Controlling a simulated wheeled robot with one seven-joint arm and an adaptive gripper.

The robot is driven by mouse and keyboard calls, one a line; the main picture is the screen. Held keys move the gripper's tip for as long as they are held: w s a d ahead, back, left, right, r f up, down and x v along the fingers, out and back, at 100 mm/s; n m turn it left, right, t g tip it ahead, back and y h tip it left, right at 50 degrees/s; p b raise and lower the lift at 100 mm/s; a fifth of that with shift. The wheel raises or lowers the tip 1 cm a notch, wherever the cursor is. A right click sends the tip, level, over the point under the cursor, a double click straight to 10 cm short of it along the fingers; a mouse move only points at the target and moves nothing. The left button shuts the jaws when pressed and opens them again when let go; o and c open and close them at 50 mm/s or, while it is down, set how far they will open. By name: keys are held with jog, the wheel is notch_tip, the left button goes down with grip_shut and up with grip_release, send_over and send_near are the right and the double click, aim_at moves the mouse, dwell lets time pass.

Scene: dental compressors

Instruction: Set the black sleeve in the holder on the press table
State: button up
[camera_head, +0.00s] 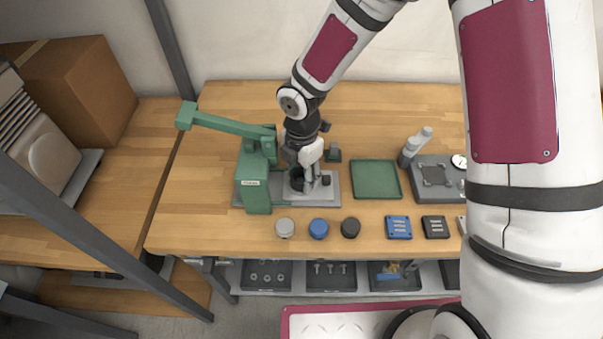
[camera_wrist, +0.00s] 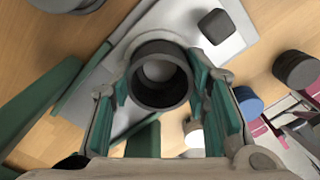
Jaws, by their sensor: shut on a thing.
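The black sleeve (camera_wrist: 160,97) is a dark open ring between the teal pads of my gripper (camera_wrist: 163,92), which is shut on it. In the head view the sleeve (camera_head: 296,181) is partly hidden by my gripper (camera_head: 306,182), low over the grey press table (camera_head: 328,196). In the wrist view a pale rounded rim, apparently the holder (camera_wrist: 135,38), shows behind the sleeve on the grey plate (camera_wrist: 228,52). The sleeve looks upright and roughly lined up with that rim. I cannot tell whether it is inside it or just above.
The green press (camera_head: 255,183) with its lever (camera_head: 222,124) stands just left of my gripper. A small black block (camera_wrist: 217,26) sits on the plate. Grey (camera_head: 285,227), blue (camera_head: 319,228) and black (camera_head: 350,227) discs lie in front. A green tray (camera_head: 376,179) is to the right.

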jog(key=shift+o, duration=0.2)
jog(key=shift+s+d+f+b, duration=0.15)
jog(key=shift+s+f+b, duration=0.15)
jog(key=shift+f, duration=0.3)
dwell(0.5)
jog(key=shift+f, duration=0.1)
jog(key=shift+c, duration=1.4)
jog(key=o, duration=1.6)
jog(key=shift+w+f, duration=0.1)
jog(key=shift+w, duration=0.1)
jog(key=shift+o, duration=0.7)
